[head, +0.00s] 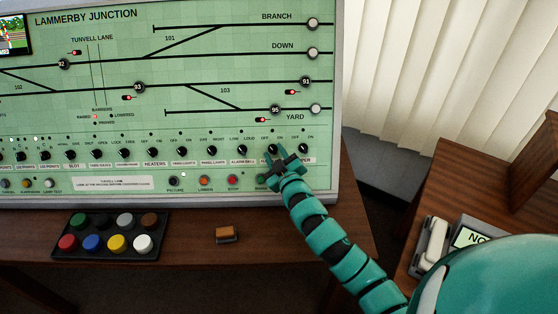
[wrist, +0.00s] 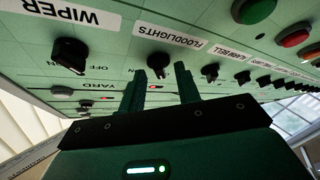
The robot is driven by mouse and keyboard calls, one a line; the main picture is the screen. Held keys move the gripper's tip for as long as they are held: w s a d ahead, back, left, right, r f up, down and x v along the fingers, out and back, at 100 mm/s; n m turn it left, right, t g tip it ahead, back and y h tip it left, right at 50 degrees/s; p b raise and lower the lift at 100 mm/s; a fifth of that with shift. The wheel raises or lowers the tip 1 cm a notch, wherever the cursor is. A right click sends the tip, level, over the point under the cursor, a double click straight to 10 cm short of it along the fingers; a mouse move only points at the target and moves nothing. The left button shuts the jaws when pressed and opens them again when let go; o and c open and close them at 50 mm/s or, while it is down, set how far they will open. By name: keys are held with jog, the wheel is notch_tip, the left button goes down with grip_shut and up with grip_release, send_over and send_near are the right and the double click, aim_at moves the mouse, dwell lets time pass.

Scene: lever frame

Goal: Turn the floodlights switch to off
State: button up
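The floodlights switch is a black rotary knob (wrist: 158,62) under a white FLOODLIGHTS label (wrist: 168,34) on the green panel, seen upside down in the wrist view. In the head view the knob (head: 272,149) has OFF at its upper left and ON at its upper right; its label is hidden by my gripper. I cannot tell which way its pointer faces. My gripper (wrist: 160,84) is open. Its two fingers point at the panel on either side of the knob, with gaps visible, and hold nothing. In the head view my gripper (head: 284,160) covers the panel just below the knob.
The wiper knob (wrist: 70,55) and the alarm bell knob (wrist: 210,72) stand close on either side. Push buttons, such as the red one (head: 232,180), run along the panel's lower edge. A tray of coloured buttons (head: 107,236) and an orange-brown block (head: 227,234) lie on the desk.

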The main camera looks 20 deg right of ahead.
jog(key=s+p, duration=0.3)
jog(key=s, duration=1.4)
jog(key=shift+s+d, duration=0.25)
